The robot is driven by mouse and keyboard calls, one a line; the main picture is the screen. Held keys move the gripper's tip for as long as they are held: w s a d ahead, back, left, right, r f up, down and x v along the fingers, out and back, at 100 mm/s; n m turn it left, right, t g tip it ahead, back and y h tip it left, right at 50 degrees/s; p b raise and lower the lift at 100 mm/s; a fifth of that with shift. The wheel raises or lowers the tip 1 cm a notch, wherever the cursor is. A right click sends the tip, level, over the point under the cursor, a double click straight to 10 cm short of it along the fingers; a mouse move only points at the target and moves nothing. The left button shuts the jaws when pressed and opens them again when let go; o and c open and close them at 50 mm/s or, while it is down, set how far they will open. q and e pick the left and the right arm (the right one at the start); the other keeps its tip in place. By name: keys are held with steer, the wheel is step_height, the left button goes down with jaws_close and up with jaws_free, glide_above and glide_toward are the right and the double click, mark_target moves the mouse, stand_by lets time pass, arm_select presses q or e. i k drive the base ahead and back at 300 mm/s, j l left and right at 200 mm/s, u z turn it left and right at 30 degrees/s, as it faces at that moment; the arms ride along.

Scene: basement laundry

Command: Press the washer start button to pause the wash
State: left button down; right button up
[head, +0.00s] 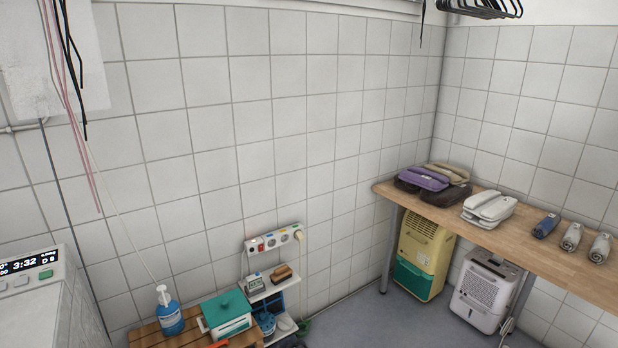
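The washer (50,305) stands at the lower left edge, and only its top right part shows. Its control panel has a dark display (30,263) that reads about 3:32, with more characters partly cut off. A green button (46,274) sits below the display at the right end of the panel. A grey button (21,280) lies to its left. The rest of the panel is outside the picture. I cannot tell from any readable label which button is the start button. Neither of my grippers shows in the head view.
A low wooden bench (150,336) beside the washer holds a blue bottle (169,316) and a teal-lidded box (227,312). A power strip (273,241) is on the wall. A wooden table (540,249) stands at right, with dehumidifiers below. Grey floor (370,320) is clear in the middle.

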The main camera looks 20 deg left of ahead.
mark_target(48, 273)
steer(key=i+u, duration=0.15)
steer(key=u, duration=0.25)
steer(key=i+l+u, duration=0.1)
steer(key=u, duration=0.35)
steer(key=i+l+u, duration=0.1)
steer(key=u, duration=0.3)
steer(key=i+l+u, duration=0.15)
steer(key=u, duration=0.25)
steer(key=i+l+u, duration=0.15)
steer(key=l+u, duration=0.2)
steer(key=i+l+u, duration=0.1)
steer(key=l+u, duration=0.15)
steer(key=u, duration=0.15)
